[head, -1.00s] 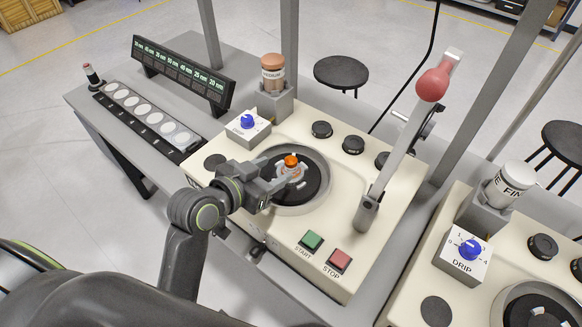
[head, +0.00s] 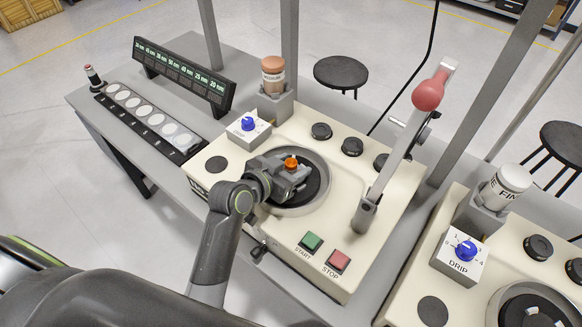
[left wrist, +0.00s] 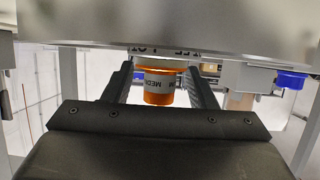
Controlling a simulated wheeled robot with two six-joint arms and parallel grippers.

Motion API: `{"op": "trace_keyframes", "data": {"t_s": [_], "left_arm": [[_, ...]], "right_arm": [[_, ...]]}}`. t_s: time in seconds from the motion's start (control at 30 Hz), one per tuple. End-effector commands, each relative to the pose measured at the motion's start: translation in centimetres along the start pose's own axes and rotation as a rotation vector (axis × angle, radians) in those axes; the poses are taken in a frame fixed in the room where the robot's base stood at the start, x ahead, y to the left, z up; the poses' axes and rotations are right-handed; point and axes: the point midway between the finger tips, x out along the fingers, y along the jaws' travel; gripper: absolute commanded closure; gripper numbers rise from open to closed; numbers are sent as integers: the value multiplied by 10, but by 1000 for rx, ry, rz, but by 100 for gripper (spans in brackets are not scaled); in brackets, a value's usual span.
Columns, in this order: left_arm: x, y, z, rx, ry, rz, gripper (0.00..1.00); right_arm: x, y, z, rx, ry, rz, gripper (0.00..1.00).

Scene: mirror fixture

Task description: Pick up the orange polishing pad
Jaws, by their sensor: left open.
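The orange polishing pad (head: 291,162) shows as a small orange cap over the dark round platen (head: 312,190) of the near cream machine. In the left wrist view it is an orange cylinder (left wrist: 158,97) with a pale band and partly hidden lettering that starts "MEDI". My left gripper (head: 293,172) is open, low over the platen. In the left wrist view its two dark fingers (left wrist: 162,82) stand on either side of the pad. I cannot tell if either finger touches it. The gripper hides part of the pad and platen in the head view. My right gripper is not in view.
A lever with a red knob (head: 427,96) rises right of the platen. A drip box with a blue dial (head: 248,126) and an orange-brown bottle (head: 273,72) stand behind. Green (head: 312,241) and red (head: 339,260) buttons sit in front. A second machine (head: 405,290) is at right.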

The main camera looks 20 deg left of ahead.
Motion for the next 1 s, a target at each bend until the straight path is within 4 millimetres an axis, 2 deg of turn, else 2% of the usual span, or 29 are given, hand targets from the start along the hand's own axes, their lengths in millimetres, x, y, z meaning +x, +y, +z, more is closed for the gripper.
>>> {"op": "trace_keyframes", "data": {"t_s": [0.07, 0.47, 0.77, 1.0], "left_arm": [[0, 0, 0, 0, 0, 0, 48], [0, 0, 1, -1, -3, 1, 99], [-2, 0, -3, 1, -4, 1, 100], [-18, 0, -45, 4, 5, 0, 100]], "right_arm": [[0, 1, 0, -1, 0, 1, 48], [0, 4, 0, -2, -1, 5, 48], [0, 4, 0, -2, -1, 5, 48], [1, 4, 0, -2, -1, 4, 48]]}}
